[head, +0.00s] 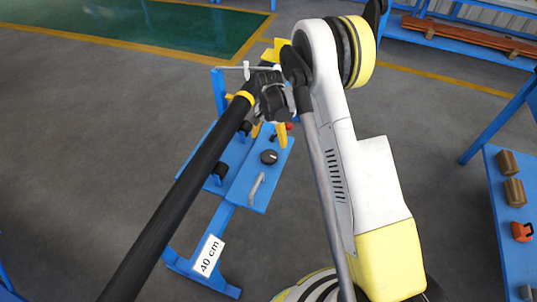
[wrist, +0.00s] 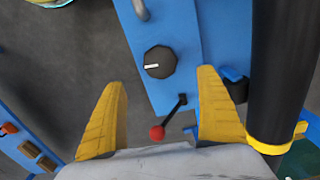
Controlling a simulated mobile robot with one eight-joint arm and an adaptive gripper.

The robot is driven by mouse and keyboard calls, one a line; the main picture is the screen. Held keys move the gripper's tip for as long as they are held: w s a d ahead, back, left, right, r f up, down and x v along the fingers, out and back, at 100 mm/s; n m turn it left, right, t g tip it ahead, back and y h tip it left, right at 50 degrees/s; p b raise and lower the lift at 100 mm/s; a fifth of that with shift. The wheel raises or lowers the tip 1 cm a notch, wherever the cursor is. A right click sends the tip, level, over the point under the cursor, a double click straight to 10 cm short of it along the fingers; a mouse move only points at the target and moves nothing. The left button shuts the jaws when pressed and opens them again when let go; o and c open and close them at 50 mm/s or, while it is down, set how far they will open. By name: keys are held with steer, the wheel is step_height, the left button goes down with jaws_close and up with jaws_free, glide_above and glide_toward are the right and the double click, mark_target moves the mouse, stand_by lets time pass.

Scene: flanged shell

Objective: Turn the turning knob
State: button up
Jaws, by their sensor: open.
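The turning knob (wrist: 160,62) is a round black dial with a white mark pointing left in the wrist view. It sits on a blue panel (wrist: 172,22) and also shows in the head view (head: 268,157). My gripper (wrist: 161,81) is open, its two yellow fingers wide apart. In the wrist view the knob lies between and just beyond the fingertips, with nothing held. In the head view my gripper (head: 270,132) is above the blue stand, partly hidden by my wrist. I cannot tell the exact height gap to the knob.
A lever with a red ball (wrist: 157,132) stands between the fingers, close to the knob. A grey metal handle (head: 257,187) is on the same panel. A long black pipe (head: 190,180) runs close beside my gripper. A blue table (head: 515,240) with small parts is at right.

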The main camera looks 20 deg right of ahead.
mark_target(269, 155)
step_height(269, 155, down, 10)
steer(key=b, duration=0.4)
steer(key=shift+f, duration=0.15)
steer(key=c, duration=1.2)
